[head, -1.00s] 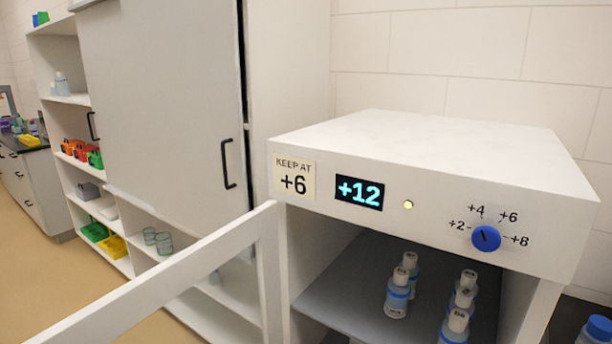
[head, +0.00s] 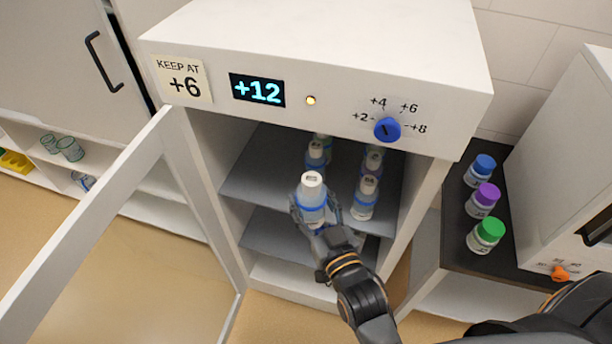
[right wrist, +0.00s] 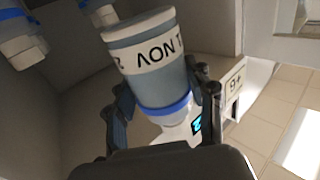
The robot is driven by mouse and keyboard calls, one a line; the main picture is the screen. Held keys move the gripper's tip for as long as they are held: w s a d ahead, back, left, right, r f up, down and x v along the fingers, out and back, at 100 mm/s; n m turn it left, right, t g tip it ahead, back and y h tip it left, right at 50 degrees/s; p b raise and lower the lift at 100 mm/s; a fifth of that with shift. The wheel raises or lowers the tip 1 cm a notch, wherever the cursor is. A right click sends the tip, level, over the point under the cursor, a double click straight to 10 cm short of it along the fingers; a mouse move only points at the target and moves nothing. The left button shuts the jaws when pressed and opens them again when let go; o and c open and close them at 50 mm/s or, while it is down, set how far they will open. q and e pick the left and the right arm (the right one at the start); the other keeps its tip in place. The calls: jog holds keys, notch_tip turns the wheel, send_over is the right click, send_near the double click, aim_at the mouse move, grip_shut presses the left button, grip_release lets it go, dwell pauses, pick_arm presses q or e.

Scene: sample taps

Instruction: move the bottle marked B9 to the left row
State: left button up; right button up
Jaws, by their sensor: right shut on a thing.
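My right gripper (head: 318,214) is shut on a bottle (head: 312,196) with a white cap and a blue band, at the front of the open cabinet. The cap marking is too small to read. In the right wrist view the bottle (right wrist: 145,60) sits upside down between the fingers (right wrist: 165,95), and part of its label lettering shows. Behind it, on the upper shelf (head: 258,180), bottles of the left row (head: 316,156) stand partly hidden. Bottles of the right row (head: 364,198) stand beside them. My left gripper is not in view.
The cabinet door (head: 95,225) stands open at the left. The display (head: 257,91) reads +12, the card (head: 182,80) says keep at +6, and a blue knob (head: 387,129) is at the right. Bottles with blue, purple and green caps (head: 486,235) stand on a dark counter at the right.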

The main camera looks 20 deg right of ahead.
jog(key=shift+w+a+r, duration=0.1)
jog(key=shift+w+r, duration=0.05)
jog(key=shift+w, duration=0.3)
jog(key=w+d+f+b, duration=0.1)
jog(key=w+f+b, duration=0.3)
jog(key=b, duration=0.1)
jog(key=w+d+f+b, duration=0.1)
jog(key=w+f+b, duration=0.3)
jog(key=b, duration=0.2)
jog(key=w+d+f+b, duration=0.1)
jog(key=w+f+b, duration=0.4)
jog(key=b, duration=0.1)
jog(key=shift+d, duration=0.4)
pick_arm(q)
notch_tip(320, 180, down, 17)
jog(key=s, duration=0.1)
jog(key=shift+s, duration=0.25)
pick_arm(e)
jog(key=shift+r, duration=0.1)
